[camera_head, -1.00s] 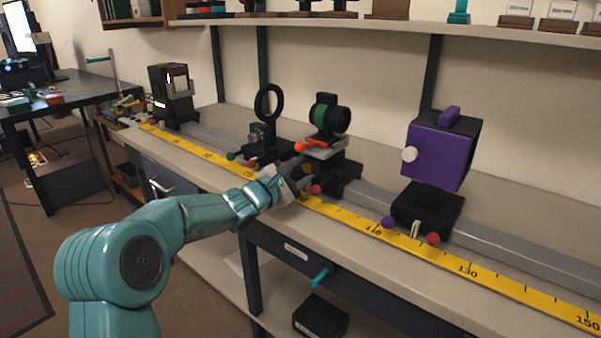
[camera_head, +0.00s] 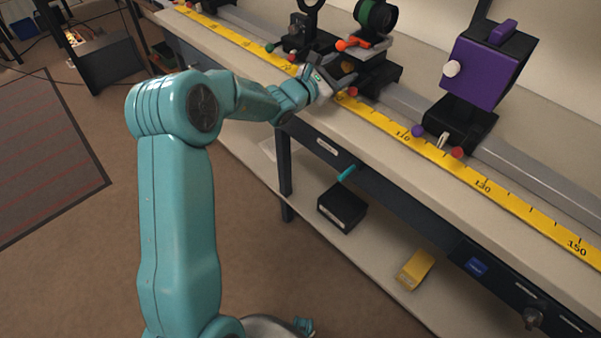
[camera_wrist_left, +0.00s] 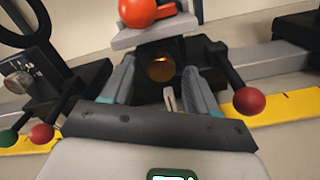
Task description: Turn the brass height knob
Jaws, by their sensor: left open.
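The brass height knob (camera_wrist_left: 161,69) shows in the left wrist view, set in the dark lens-holder stage (camera_wrist_left: 150,48) under a grey plate with an orange ball knob (camera_wrist_left: 138,11). I cannot tell how deep the fingers reach. In the head view my left gripper (camera_head: 333,73) is at the front of the green-ringed lens holder (camera_head: 376,16), and the brass knob is mostly hidden. My right gripper is not seen.
A yellow scale (camera_head: 375,118) runs along the bench front beside a grey rail (camera_head: 520,165). A red ball knob (camera_wrist_left: 249,100) on a lever is close right of the fingers. A ring holder (camera_head: 302,32) stands to the left, a purple box (camera_head: 484,72) to the right.

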